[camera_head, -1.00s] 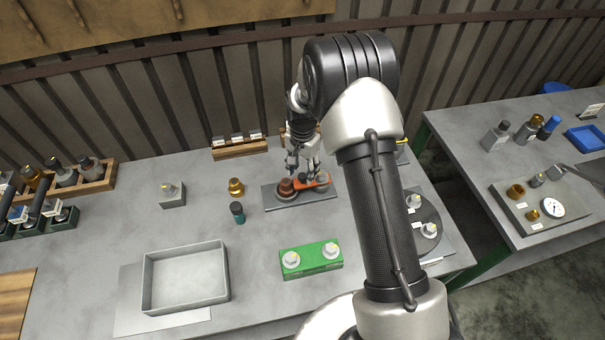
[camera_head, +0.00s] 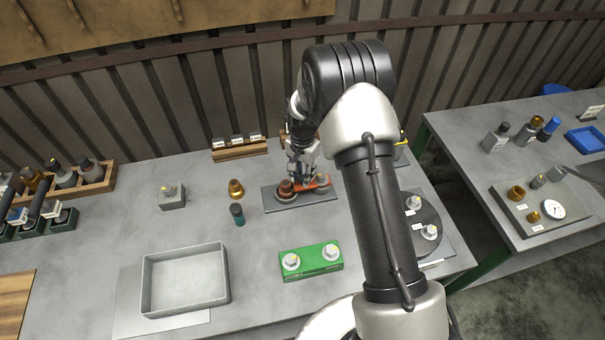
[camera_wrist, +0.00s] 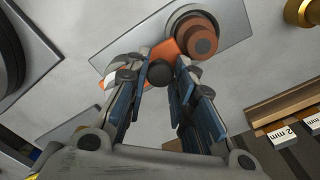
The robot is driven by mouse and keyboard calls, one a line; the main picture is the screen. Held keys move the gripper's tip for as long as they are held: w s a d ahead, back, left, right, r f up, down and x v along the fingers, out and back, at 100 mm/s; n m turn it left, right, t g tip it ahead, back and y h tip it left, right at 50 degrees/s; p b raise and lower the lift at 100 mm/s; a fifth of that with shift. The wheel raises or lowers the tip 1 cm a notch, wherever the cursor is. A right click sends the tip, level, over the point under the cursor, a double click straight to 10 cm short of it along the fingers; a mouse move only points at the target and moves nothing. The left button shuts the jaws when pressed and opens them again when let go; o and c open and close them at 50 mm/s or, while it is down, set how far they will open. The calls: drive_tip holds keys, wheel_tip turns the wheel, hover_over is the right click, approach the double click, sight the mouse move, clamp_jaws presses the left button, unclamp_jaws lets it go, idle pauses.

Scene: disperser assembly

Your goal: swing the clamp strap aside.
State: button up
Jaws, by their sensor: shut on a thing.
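The orange clamp strap (camera_head: 322,184) lies across a grey plate (camera_head: 271,203) near the middle of the bench. In the wrist view the strap (camera_wrist: 167,47) runs beside a brown stepped cylinder (camera_wrist: 201,38) that stands on its upper end. A dark round knob (camera_wrist: 160,73) rises from the strap. My gripper (camera_wrist: 162,62) has one finger on each side of this knob and is shut on it. In the head view my gripper (camera_head: 304,181) is down at the strap, just right of the brown cylinder (camera_head: 286,188).
A green block (camera_head: 311,263) with two bolts stands in front of the plate. A brass part (camera_head: 236,188) and a small teal-dark bottle (camera_head: 238,214) stand to its left. A labelled wooden rack (camera_head: 239,148) is behind. A grey tray (camera_head: 186,280) stands front left.

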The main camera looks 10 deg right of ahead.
clamp_jaws()
drive_tip(key=shift+s, duration=0.15)
drive_tip(key=s+n, duration=0.1)
drive_tip(key=n, duration=0.1)
drive_tip(key=shift+s+d+n, duration=0.15)
drive_tip(key=shift+n, duration=0.25)
drive_tip(key=s+n, duration=0.1)
drive_tip(key=n, duration=0.2)
drive_tip(key=shift+s+d+n, duration=0.3)
drive_tip(key=shift+s+d, duration=0.05)
drive_tip(key=n, duration=0.1)
drive_tip(key=s+d+n, duration=0.1)
drive_tip(key=shift+s+n+b, duration=0.1)
drive_tip(key=shift+n+b, duration=0.2)
drive_tip(key=shift+b, duration=0.05)
drive_tip(key=shift+s+d+n, duration=0.25)
drive_tip(key=shift+d+n, duration=0.15)
drive_tip(key=shift+n, duration=0.5)
drive_tip(key=shift+s+d+n, duration=0.25)
drive_tip(key=shift+d+n, duration=0.1)
drive_tip(key=shift+n, duration=0.55)
